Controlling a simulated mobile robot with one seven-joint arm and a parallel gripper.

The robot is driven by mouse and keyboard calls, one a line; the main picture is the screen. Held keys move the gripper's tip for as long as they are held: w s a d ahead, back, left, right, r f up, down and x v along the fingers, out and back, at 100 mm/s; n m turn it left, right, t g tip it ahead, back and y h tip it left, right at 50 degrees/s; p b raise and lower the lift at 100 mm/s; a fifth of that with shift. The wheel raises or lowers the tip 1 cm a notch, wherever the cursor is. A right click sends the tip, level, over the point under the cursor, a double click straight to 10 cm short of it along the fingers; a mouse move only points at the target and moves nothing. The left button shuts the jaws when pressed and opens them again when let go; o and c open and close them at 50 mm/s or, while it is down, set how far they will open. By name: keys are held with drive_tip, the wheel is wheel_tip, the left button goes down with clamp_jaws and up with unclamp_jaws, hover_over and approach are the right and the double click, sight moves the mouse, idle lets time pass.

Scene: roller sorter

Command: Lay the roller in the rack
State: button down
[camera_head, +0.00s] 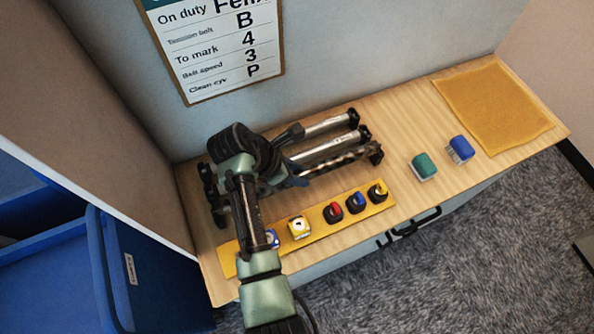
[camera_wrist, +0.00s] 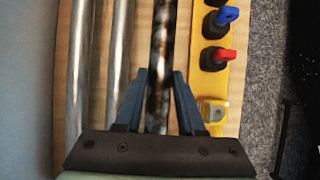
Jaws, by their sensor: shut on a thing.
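A dark, blotchy, soiled roller (camera_head: 342,160) lies lengthwise beside two clean silver rollers (camera_head: 325,126) at the back of the bench. My gripper (camera_wrist: 160,78) is shut on the soiled roller (camera_wrist: 163,35), one finger on each side. In the head view my gripper (camera_head: 296,181) is at the roller's left part, and my arm hides its left end. The rack's black end pieces show at the right (camera_head: 375,152) and left (camera_head: 212,190). The soiled roller's right end is at the right end piece; I cannot tell whether it is seated or just above.
A yellow strip (camera_head: 317,218) with red, blue and yellow keyed knobs runs along the front. A green brush (camera_head: 423,167), a blue brush (camera_head: 460,149) and an orange cloth (camera_head: 492,108) lie right. A wall sign (camera_head: 220,45) hangs behind. Blue bins (camera_head: 150,265) stand left.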

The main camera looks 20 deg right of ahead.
drive_tip(key=shift+f, duration=0.5)
drive_tip(key=shift+f+b, duration=0.55)
drive_tip(key=shift+f, duration=0.15)
drive_tip(key=shift+w+d+f, duration=0.1)
drive_tip(key=shift+f, duration=0.4)
idle(0.6)
drive_tip(key=shift+c, duration=2.2)
unclamp_jaws()
drive_tip(key=shift+f, duration=0.15)
